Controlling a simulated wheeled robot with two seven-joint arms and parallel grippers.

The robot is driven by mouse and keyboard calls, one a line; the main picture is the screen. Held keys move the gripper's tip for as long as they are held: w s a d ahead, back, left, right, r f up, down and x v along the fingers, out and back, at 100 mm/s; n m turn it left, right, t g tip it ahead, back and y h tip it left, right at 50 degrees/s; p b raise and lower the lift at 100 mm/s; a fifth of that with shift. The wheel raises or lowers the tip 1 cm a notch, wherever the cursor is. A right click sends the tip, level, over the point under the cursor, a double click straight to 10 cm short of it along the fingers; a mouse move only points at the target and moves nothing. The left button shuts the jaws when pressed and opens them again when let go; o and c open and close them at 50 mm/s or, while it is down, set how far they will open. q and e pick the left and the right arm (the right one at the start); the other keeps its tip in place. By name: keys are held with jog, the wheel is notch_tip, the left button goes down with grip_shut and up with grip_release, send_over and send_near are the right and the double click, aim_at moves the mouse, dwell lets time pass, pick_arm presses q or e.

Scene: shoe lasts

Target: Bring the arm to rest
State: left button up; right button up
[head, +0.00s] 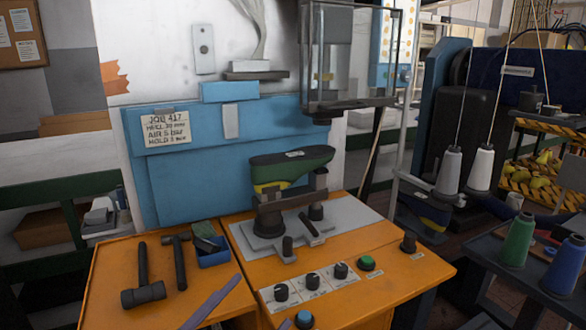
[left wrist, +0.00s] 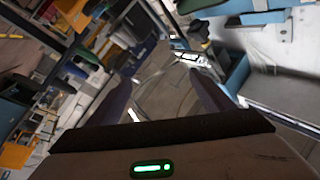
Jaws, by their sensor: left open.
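My left gripper (left wrist: 162,78) shows in the left wrist view with its two dark purple-grey fingers spread apart. Nothing is between them; the grey floor and blurred furniture show beyond. In the head view a slim purple-grey bar lies across the bottom edge over the orange bench; its colour is like the fingers, but I cannot tell whether it is one. My right gripper is in neither view.
The orange bench holds two hammers (head: 143,280), a blue tray (head: 212,253) and a panel of knobs (head: 311,282). A clear guard (head: 345,60) hangs above the press. Thread cones (head: 518,242) stand on a dark table at right. Shelves (left wrist: 60,85) fill the wrist view's left.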

pick_arm(q)
jog(key=s+a+f+n+y, duration=0.1)
jog(key=a+f+n+y, duration=0.2)
jog(key=f, duration=0.4)
jog(key=s+a+f+n+y, duration=0.1)
jog(key=a+f+n+y, duration=0.1)
jog(key=f+n+y, duration=0.3)
jog(key=s+a+f+n+g+y, duration=0.1)
jog(key=s+f+g, duration=0.3)
jog(key=s+f, duration=0.4)
jog(key=s+a+f+n+g+y, duration=0.2)
jog(key=s+f, duration=0.7)
jog(key=f, duration=0.6)
jog(key=shift+s+a+n+g, duration=0.15)
jog(key=shift+a+n+g, duration=0.55)
jog(key=shift+a+g, duration=0.5)
